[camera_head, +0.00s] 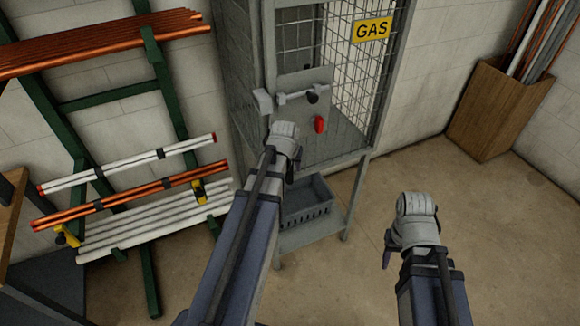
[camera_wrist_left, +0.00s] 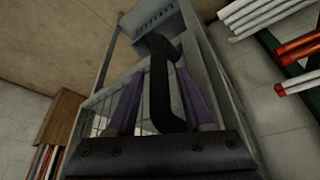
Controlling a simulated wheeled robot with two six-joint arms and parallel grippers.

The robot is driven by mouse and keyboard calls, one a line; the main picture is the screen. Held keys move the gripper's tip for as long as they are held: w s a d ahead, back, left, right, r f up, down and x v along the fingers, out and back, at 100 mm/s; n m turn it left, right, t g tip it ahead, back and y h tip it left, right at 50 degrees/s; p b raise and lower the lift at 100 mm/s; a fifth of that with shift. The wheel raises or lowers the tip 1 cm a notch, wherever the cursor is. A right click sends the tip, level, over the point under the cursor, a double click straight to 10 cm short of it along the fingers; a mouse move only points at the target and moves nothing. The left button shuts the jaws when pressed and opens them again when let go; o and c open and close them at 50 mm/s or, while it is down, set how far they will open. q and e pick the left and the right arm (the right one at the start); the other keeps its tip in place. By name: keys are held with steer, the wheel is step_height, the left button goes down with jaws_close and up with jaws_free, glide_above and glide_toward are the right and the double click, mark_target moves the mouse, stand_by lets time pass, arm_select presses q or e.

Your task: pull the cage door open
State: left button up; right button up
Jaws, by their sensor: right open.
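The grey mesh gas cage (camera_head: 385,75) stands against the wall in the head view. Its front carries a yellow GAS sign (camera_head: 371,29), a latch plate with a bolt (camera_head: 296,97) and a red knob (camera_head: 320,124). The door looks shut. My left wrist is in front of the plate's lower left, hiding its fingers in the head view. In the left wrist view, my left gripper (camera_wrist_left: 160,100) has its purple fingers apart, with a dark curved handle-like bar (camera_wrist_left: 158,85) between them; contact is unclear. My right gripper (camera_head: 388,250) is open and empty over the floor.
A grey crate (camera_head: 306,200) sits on the shelf below the cage. A green rack (camera_head: 160,85) with pipes stands at left. A wooden bin (camera_head: 495,110) of tubes is in the right corner. The floor (camera_head: 480,220) at right is clear.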

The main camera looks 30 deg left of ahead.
arm_select(q)
jaws_close()
stand_by(1.2)
